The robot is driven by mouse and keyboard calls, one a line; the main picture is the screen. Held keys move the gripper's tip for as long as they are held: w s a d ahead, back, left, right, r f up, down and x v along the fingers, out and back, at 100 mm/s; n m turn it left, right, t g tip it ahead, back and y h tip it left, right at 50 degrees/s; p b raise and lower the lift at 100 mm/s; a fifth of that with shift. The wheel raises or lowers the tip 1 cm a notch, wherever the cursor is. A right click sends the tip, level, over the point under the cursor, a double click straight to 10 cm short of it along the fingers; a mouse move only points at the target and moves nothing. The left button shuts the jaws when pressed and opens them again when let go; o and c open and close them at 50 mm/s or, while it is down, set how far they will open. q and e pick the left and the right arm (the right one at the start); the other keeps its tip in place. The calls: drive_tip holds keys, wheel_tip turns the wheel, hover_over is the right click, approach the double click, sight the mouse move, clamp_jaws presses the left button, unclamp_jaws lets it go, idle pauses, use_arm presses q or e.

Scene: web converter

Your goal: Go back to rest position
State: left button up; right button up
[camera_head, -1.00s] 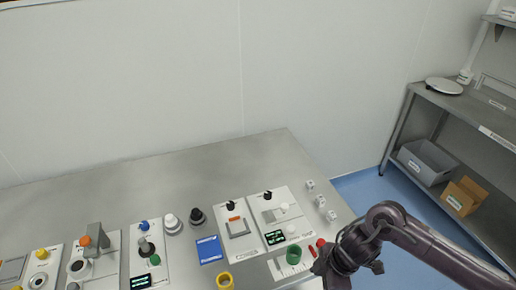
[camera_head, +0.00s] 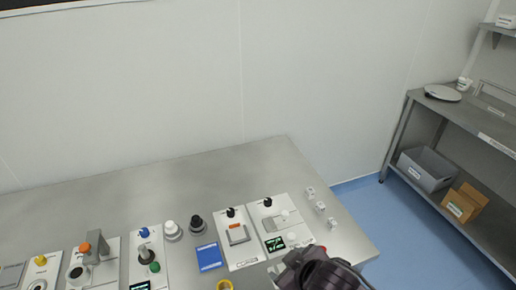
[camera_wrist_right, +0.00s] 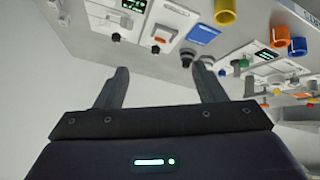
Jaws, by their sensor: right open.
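My right arm (camera_head: 318,272) comes in at the bottom of the head view, right of centre, over the table's front right part. Its gripper cannot be made out there. In the right wrist view my right gripper (camera_wrist_right: 160,78) has its two fingers wide apart with nothing between them. The steel table (camera_head: 235,172) with its panels shows beyond the fingers. My left gripper is in neither view.
Panels with knobs, a blue card (camera_head: 209,256), a yellow ring (camera_head: 225,286) and small white blocks (camera_head: 320,207) stand on the table. A shelf (camera_head: 465,112) with a grey bin (camera_head: 427,169) and cardboard box (camera_head: 465,203) is at right. The table's back is clear.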

drive_tip(key=s+d+f+m+g+h, duration=0.2)
drive_tip(key=s+d+m+g+h, duration=0.15)
drive_tip(key=s+d+m, duration=0.55)
drive_tip(key=s+d+f+n+g+b, duration=0.1)
drive_tip(key=f+b, duration=0.1)
drive_tip(key=f, duration=1)
drive_tip(key=s+d+f+b, duration=0.2)
drive_tip(key=f, duration=1.1)
drive_tip(key=s+d+f+n+g+b, duration=0.1)
drive_tip(key=f+b, duration=0.1)
drive_tip(key=f, duration=1)
drive_tip(key=s+d+f+b, duration=0.3)
drive_tip(key=s+f, duration=1.5)
drive_tip(key=f, duration=0.3)
drive_tip(key=shift+s+g+b, duration=0.35)
drive_tip(key=shift+s+g, duration=0.05)
drive_tip(key=shift+g, duration=0.05)
